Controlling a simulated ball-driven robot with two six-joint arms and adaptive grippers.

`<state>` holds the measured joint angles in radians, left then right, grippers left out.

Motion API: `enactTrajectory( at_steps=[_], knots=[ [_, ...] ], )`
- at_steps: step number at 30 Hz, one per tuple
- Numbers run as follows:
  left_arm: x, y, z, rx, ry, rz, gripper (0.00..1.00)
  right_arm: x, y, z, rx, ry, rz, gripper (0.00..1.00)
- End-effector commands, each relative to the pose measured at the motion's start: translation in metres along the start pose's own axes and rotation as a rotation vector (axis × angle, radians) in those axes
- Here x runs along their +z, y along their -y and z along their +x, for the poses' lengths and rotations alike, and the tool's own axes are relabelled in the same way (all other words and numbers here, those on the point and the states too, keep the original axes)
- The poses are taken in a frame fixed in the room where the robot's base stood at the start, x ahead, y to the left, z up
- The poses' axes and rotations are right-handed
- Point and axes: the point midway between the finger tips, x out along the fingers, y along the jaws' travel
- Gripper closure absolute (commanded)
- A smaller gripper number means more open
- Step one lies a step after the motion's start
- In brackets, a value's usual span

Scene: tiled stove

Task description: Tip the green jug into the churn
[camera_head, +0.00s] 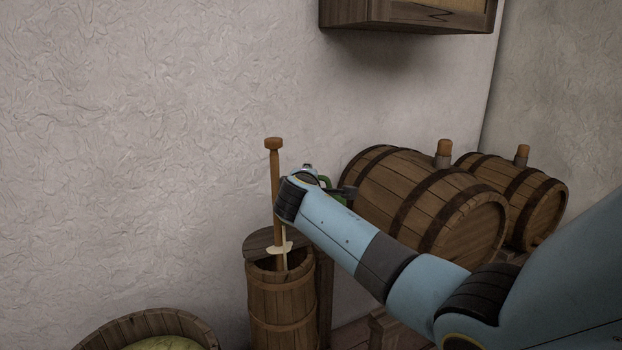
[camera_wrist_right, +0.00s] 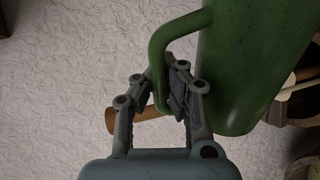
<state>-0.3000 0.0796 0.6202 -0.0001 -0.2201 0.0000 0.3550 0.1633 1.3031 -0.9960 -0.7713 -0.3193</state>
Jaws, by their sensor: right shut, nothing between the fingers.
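The green jug (camera_wrist_right: 240,65) fills the upper right of the wrist view, with its handle (camera_wrist_right: 157,48) toward the left. In the head view only a sliver of the jug (camera_head: 325,182) shows behind my right wrist. My right gripper (camera_wrist_right: 163,92) is shut with nothing gripped; its fingertips are at the lower part of the handle and overlap it in the picture. I cannot tell whether they touch it. The wooden churn (camera_head: 284,305) stands below my wrist, its top partly open around the upright plunger (camera_head: 275,185). My left gripper is out of view.
A wooden tub (camera_head: 140,325) is at the lower left. A cabinet (camera_head: 405,15) hangs above.

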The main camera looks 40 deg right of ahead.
Motion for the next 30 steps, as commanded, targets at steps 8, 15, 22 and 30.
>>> enactTrajectory(
  at_steps=[8,15,22,30],
  knots=[
    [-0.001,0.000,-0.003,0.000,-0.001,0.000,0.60,-0.009,-0.005,-0.001,0.002,0.013,-0.057,1.00],
    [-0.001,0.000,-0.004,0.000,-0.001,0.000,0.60,-0.013,-0.006,-0.001,0.002,0.023,-0.098,1.00],
    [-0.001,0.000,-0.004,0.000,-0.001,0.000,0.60,-0.016,-0.007,-0.002,0.003,0.027,-0.116,1.00],
    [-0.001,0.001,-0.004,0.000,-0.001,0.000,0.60,-0.016,-0.008,-0.002,0.003,0.028,-0.118,1.00]
  ],
)
